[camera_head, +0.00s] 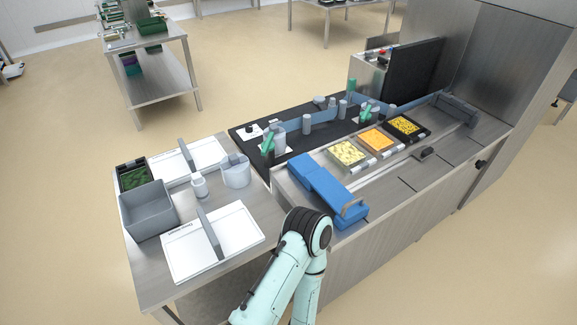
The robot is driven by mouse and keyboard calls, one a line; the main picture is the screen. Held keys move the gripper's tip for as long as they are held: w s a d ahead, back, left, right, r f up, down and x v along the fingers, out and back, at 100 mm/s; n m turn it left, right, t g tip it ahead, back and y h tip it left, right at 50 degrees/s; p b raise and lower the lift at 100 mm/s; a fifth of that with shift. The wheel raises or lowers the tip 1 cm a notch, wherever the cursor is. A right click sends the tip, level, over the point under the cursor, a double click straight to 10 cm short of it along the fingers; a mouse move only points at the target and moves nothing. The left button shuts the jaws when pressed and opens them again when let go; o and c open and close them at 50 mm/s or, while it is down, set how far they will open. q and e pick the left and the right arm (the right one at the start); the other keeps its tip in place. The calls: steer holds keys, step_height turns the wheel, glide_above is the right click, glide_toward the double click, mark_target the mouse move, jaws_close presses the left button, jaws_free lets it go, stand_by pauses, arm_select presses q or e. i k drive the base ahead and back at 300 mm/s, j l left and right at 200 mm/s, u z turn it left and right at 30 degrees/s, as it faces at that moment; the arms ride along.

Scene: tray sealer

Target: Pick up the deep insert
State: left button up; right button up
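Two white panels, each with a grey upright plate standing across it, lie on the left steel table. The nearer panel (240,227) has its grey plate (209,231) at its middle and small dark lettering, hard to read, by its left corner. The farther panel (170,168) has a similar grey plate (187,156). I cannot tell for certain which piece is the deep insert. A pale teal arm of mine is bent at the bottom centre, right of the nearer panel. Neither gripper shows.
A grey bin (147,212), a dark tray of green contents (133,177), a white bottle (199,187) and a pale pitcher (236,172) share the left table. The right counter holds a blue piece (322,184) and food trays (346,153). Open floor lies left.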

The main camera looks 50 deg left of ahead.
mark_target(197, 246)
steer(key=i+z, duration=0.15)
steer(key=z, duration=0.3)
steer(key=i+z, duration=0.1)
steer(key=z, duration=0.35)
steer(key=i+j+z, duration=0.1)
steer(key=z, duration=5.65)
